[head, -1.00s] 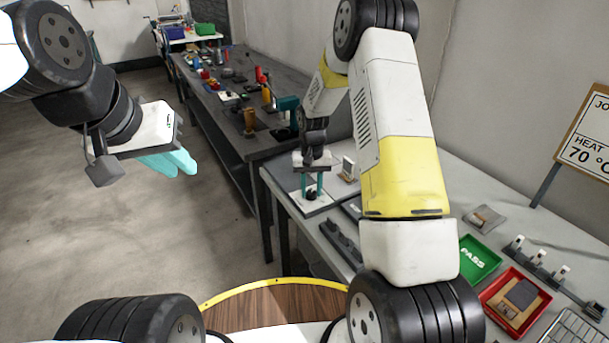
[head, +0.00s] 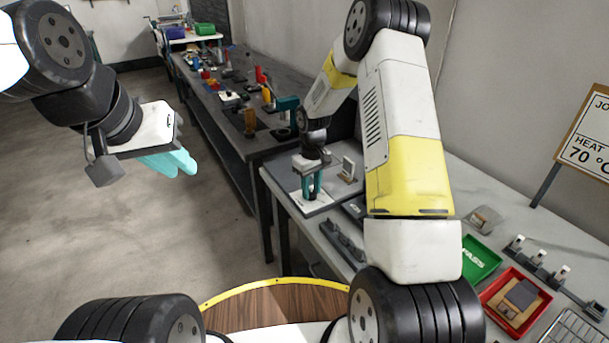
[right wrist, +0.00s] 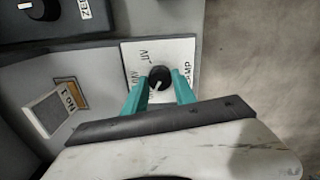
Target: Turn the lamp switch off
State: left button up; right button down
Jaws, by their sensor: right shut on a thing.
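The lamp switch is a black round knob (right wrist: 159,78) with a pale pointer line, on a white plate (right wrist: 180,50) lettered "LAMP". In the right wrist view the pointer points down and slightly left; other lettering on the plate is partly hidden. My right gripper (right wrist: 160,92) has its teal fingers on either side of the knob, shut on it. In the head view the right gripper (head: 312,187) stands over the plate (head: 318,204) and hides the knob. My left gripper (head: 168,162) hangs empty over the floor at the left, its fingers seen too edge-on to judge.
A small upright card (head: 347,169) stands beside the switch plate. Another black knob (right wrist: 40,8) sits on a neighbouring panel. A green tray (head: 480,258) and a red tray (head: 512,302) lie on the bench at right. A dark, cluttered table (head: 235,135) stands further back.

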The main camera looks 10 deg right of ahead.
dwell(0.4)
jog(key=c, duration=1)
grip_release()
jog(key=shift+r, duration=3.95)
notch_tip(320, 180, up, 8)
jog(key=r+m+t, duration=0.1)
send_over(311, 192)
jog(key=s+d, duration=0.1)
jog(key=s, duration=0.2)
jog(key=s+r+m+t, duration=0.2)
jog(key=s+r, duration=0.6)
jog(key=r, duration=0.1)
jog(key=s+r+m+t, duration=0.1)
jog(key=s, duration=0.5)
jog(key=s+r+m+t+y, duration=0.1)
jog(key=s+r, duration=0.1)
jog(key=s, duration=0.4)
jog(key=s+r+t+y, duration=0.1)
jog(key=s+r, duration=0.1)
jog(key=s, duration=0.3)
jog(key=shift+s+d+r+m, duration=0.25)
jog(key=shift+s+d+m, duration=0.1)
jog(key=shift+s+m, duration=0.05)
